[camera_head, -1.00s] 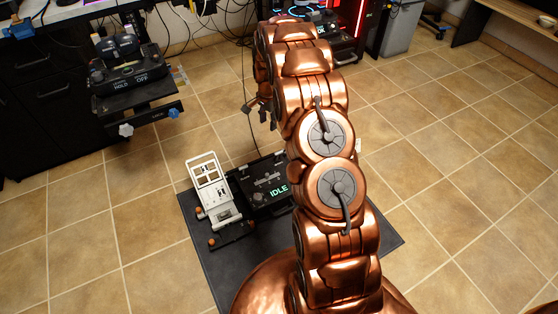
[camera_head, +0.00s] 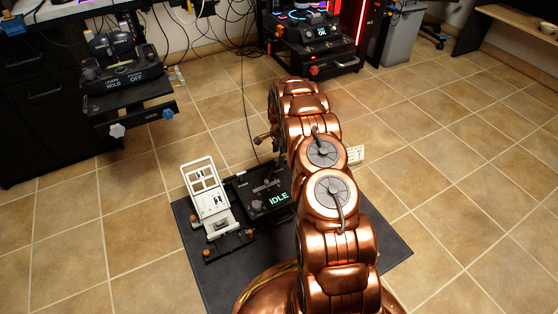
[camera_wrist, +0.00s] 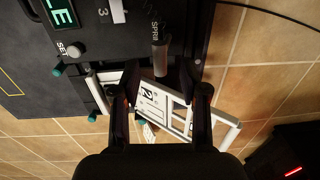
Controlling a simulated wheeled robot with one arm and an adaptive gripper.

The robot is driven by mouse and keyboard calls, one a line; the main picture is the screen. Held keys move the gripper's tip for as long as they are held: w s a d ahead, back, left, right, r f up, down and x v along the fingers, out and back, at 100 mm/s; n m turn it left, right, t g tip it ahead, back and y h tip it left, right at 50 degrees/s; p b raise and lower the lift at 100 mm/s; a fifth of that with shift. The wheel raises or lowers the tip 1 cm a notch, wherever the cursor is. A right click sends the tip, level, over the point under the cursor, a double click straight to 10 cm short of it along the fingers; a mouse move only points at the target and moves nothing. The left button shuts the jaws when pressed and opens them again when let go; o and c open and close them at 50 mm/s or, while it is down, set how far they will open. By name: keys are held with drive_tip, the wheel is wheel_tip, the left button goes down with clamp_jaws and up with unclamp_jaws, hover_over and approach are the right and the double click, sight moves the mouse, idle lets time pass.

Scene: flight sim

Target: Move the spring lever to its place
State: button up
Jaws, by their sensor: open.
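The spring lever (camera_wrist: 161,57) shows in the wrist view as a short grey-brown cylinder beside the partly readable "SPRIN" label on a dark control panel (camera_wrist: 95,45). In the head view this panel (camera_head: 250,205) shows "IDLE" in green and lies on the floor mat; I cannot make out the lever clearly there. My gripper (camera_wrist: 159,74) is open and empty. Its two fingers straddle the line of the lever, with the handle just beyond and between the fingertips. I cannot tell the depth gap. In the head view my arm hides most of the gripper and the panel's right side.
A white frame with square cutouts (camera_head: 205,188) stands just left of the panel; it also lies beneath my fingers in the wrist view (camera_wrist: 158,100). A dark mat (camera_head: 205,275) is under both. Another console (camera_head: 122,75) stands at left. Tiled floor at right is open.

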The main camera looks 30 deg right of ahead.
wheel_tip(320, 180, down, 4)
drive_tip(key=shift+w+f+b, duration=0.15)
drive_tip(key=shift+b, duration=0.4)
clamp_jaws()
